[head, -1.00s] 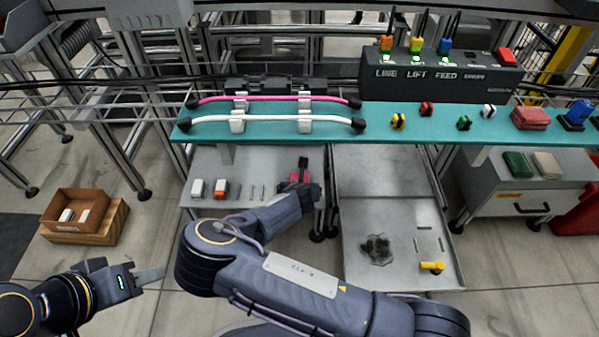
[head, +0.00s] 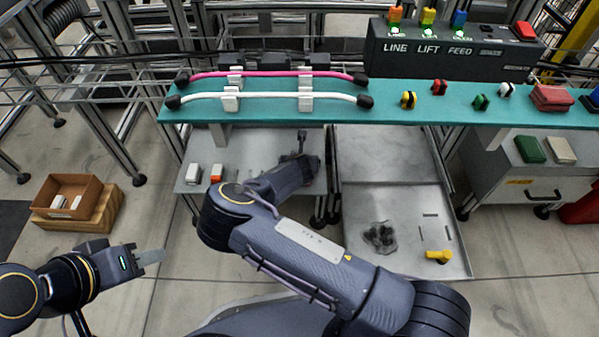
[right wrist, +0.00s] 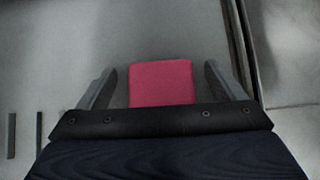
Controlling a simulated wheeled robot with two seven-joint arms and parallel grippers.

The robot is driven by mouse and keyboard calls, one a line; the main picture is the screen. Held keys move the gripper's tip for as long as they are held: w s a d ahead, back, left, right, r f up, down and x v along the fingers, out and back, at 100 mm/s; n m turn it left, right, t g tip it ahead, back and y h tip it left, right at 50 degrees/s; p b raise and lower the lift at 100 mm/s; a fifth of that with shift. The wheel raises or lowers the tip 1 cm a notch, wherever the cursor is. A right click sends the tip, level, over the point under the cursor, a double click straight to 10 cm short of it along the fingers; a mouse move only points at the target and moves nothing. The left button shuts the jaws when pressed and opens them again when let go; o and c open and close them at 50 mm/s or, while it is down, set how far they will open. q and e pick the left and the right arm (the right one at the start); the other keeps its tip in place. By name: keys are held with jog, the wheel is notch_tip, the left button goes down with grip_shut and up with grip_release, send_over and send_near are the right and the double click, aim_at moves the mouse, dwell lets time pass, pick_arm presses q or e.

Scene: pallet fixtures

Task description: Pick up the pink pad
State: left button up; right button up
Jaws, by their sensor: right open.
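The pink pad (right wrist: 161,83) lies on a grey surface in the right wrist view, between the two fingers of my right gripper (right wrist: 160,68). The fingers are open, with a gap on each side of the pad. The pad's near end is hidden by my gripper body. In the head view my right arm reaches over the grey lower tray (head: 240,152), and its wrist hides the pad there. My left gripper (head: 150,257) is over the floor at the lower left, apart from everything. Its fingers show edge-on, so their opening does not show.
A teal shelf (head: 390,118) crosses above the tray, carrying pink and white hoses. White and orange blocks (head: 216,173) stand on the tray's left. A second tray (head: 400,205) to the right holds a yellow part (head: 438,257). A cardboard box (head: 95,193) sits at left.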

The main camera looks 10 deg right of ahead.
jog(key=c, duration=1)
jog(key=shift+c, duration=0.2)
